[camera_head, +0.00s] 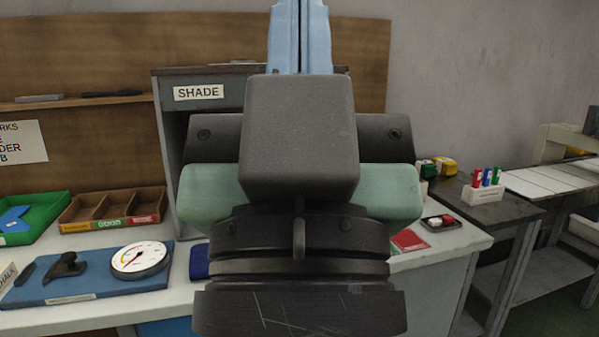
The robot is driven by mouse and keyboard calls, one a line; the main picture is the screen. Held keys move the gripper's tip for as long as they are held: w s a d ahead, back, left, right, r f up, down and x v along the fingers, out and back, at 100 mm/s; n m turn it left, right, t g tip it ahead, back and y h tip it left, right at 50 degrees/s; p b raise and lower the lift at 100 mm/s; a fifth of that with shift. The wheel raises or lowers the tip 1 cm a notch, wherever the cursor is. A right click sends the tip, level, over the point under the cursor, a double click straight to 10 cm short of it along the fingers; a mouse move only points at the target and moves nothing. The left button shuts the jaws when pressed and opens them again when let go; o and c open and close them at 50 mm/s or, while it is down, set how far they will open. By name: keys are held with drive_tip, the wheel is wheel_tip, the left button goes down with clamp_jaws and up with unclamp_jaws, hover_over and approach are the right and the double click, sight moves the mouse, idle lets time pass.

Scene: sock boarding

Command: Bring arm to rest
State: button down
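My gripper (301,38) rises through the middle of the camera_head view, pointing up. Its two light blue fingers stand side by side with only a thin dark seam between them, so it looks shut. Nothing shows between them, but their tips run to the top edge. A dark grey block on my wrist hides the finger bases. My black wrist and pale green hand body fill the lower middle and hide part of the bench (90,318). My gripper is apart from everything on the bench, as far as I can see.
A grey cabinet labelled SHADE (198,93) stands behind my gripper. At left are a green tray (45,222), a wooden GOOD tray (112,224) and a dial gauge (140,260) on a blue board (95,284). At right are a red card (409,241) and a marker holder (484,190).

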wheel_tip(320, 180, up, 26)
drive_tip(key=p, duration=2.3)
drive_tip(key=shift+f, duration=0.2)
